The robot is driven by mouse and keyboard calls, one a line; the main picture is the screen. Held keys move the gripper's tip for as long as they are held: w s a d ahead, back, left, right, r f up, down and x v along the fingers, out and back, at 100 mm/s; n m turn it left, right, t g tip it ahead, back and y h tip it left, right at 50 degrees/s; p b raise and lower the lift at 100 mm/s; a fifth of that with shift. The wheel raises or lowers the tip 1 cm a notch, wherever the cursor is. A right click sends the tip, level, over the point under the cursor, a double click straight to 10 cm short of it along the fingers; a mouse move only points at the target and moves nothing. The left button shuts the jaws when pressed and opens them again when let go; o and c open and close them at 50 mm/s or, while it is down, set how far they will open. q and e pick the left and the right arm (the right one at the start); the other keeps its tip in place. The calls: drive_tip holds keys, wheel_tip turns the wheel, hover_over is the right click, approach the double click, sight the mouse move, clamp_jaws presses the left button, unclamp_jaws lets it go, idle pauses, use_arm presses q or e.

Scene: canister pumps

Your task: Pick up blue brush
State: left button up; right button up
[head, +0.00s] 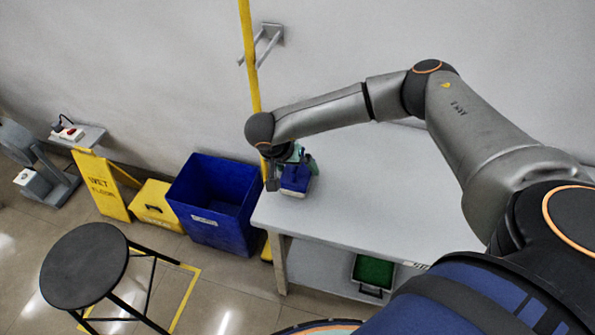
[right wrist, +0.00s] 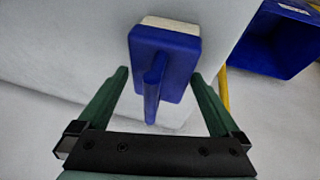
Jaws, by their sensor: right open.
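The blue brush (head: 295,180) is at the left end of the white table (head: 370,190), partly hidden by my right gripper in the head view. In the right wrist view, the brush (right wrist: 178,58) has a flat blue block, pale bristles along its far edge and a raised blue handle. My right gripper (right wrist: 158,76) is open, with its green fingers on either side of the handle and gaps on both sides. Whether a finger touches the brush cannot be told. My left gripper is not in view.
A yellow pole (head: 250,55) stands against the wall by the table's left end. A blue bin (head: 215,205), a yellow bucket (head: 157,206), a wet floor sign (head: 100,185) and a black stool (head: 84,266) are on the floor. The table's middle is clear.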

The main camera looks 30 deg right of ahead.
drive_tip(key=shift+d+f, duration=0.1)
drive_tip(key=shift+f, duration=0.1)
drive_tip(key=c, duration=1.1)
